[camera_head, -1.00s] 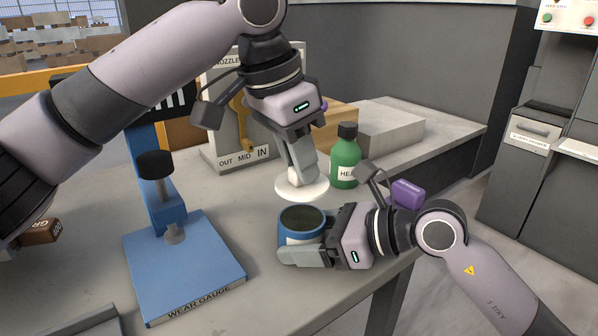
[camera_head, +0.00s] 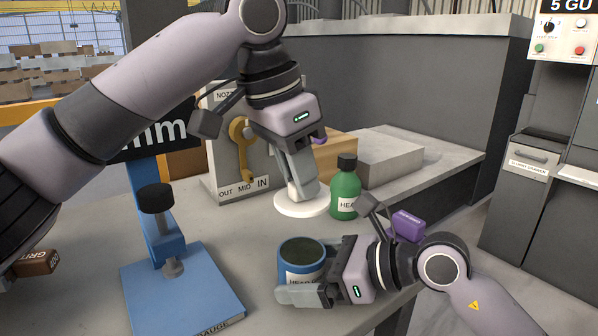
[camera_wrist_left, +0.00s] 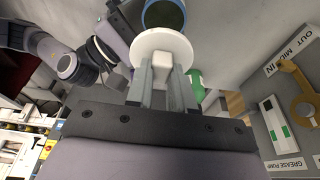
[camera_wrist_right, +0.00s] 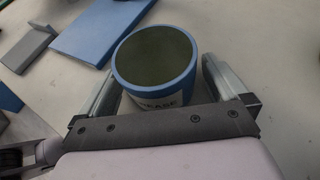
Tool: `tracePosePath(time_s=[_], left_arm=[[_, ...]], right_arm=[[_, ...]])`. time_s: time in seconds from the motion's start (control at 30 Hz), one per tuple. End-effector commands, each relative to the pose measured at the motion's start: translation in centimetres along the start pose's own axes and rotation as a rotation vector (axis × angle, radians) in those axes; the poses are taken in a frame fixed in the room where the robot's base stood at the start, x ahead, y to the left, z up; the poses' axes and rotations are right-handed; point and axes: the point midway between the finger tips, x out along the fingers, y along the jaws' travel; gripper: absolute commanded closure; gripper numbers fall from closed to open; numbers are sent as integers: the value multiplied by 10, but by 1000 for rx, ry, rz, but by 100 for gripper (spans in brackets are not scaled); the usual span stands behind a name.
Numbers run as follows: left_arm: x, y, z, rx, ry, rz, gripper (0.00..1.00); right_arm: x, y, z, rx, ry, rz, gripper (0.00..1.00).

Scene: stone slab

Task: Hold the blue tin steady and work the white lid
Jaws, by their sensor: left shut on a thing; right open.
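The blue tin (camera_head: 285,268) stands open-topped on the slab, with dark green contents; it also shows in the right wrist view (camera_wrist_right: 122,87). My right gripper (camera_head: 304,284) is open, with one finger on each side of the tin in the right wrist view (camera_wrist_right: 160,78). The white lid (camera_head: 287,208) is off the tin, behind it in the head view. My left gripper (camera_head: 302,190) is shut on the lid's knob, as the left wrist view (camera_wrist_left: 164,76) shows. I cannot tell whether the lid (camera_wrist_left: 145,42) touches the slab.
A green bottle (camera_head: 345,186) stands close right of the lid. A blue wear gauge (camera_head: 180,290) stands at the left. A grey panel with a yellow lever (camera_head: 238,140) is behind. A purple item (camera_head: 408,226) is near my right wrist. Bare slab lies between gauge and tin.

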Motion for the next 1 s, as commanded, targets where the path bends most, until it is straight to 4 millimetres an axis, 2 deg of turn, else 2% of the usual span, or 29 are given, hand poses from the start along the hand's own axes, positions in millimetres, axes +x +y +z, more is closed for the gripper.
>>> tracePosePath(time_s=[0.17,0.4,0.6,0.8,1.0], left_arm=[[0,0,0,0,0,0,100],[0,0,0,0,0,0,100],[0,0,0,0,0,0,100],[0,0,0,0,0,0,100],[0,0,0,0,0,0,100]], right_arm=[[-19,-1,-1,-1,2,-2,0],[-66,-1,-1,-2,3,-4,0],[-99,0,-1,-1,3,-2,0],[-116,0,0,0,1,-1,0],[-119,0,0,0,0,0,0]])
